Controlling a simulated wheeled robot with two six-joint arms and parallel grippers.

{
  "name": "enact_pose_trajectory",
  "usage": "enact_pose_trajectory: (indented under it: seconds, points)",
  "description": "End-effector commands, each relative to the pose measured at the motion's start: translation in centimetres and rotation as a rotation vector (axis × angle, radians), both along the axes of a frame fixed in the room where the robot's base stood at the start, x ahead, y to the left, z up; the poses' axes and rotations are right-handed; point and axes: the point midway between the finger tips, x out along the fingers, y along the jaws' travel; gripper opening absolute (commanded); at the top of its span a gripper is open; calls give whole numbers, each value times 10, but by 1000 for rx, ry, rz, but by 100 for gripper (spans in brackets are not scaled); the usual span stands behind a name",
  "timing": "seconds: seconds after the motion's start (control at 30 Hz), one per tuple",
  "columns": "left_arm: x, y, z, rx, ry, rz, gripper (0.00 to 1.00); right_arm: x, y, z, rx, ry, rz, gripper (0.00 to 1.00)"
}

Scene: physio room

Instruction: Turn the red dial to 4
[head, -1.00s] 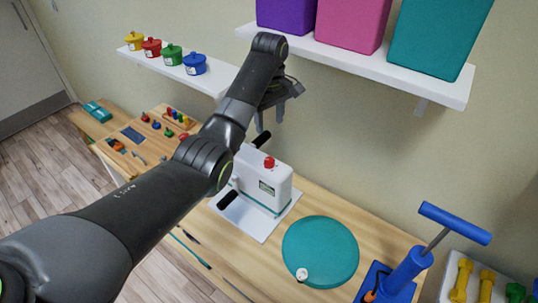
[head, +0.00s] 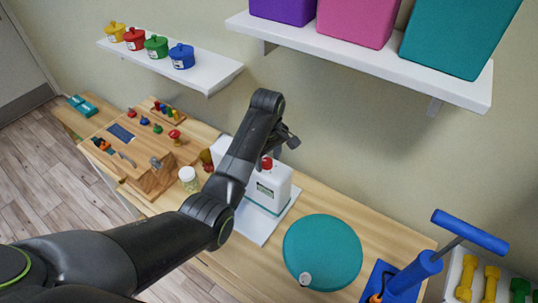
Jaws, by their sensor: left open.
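The red dial (head: 266,162) sits on top of a white boxy machine (head: 270,188) with a small display on its front. The machine stands on a white base plate on the wooden bench. My left arm reaches across the view and hides the left part of the machine. My left gripper (head: 274,146) is open, with its wrist just above the dial. Its fingers are mostly hidden behind my own arm, so I cannot tell whether they touch the dial. The dial's number marks are too small to read. My right gripper is not in view.
A teal disc (head: 322,252) lies right of the machine, with a blue pump (head: 415,270) beyond it. A wooden activity board (head: 150,150) and a jar (head: 189,178) stand left. A shelf (head: 370,58) with large boxes hangs above right; another shelf (head: 200,77) holds small pots.

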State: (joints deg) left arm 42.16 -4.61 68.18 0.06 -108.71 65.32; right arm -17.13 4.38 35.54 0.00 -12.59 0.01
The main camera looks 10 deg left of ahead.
Motion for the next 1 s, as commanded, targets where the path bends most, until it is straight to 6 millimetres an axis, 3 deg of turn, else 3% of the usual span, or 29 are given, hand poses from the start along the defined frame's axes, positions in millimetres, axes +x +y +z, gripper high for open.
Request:
enact_pose_trajectory:
  seconds: [0.2,0.57,1.0]
  points:
    - [0,0,0,0,0,0,52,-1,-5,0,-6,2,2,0]
    - [0,0,0,0,0,0,7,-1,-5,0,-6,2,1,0]
    - [0,0,0,-1,1,-106,7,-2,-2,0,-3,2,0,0]
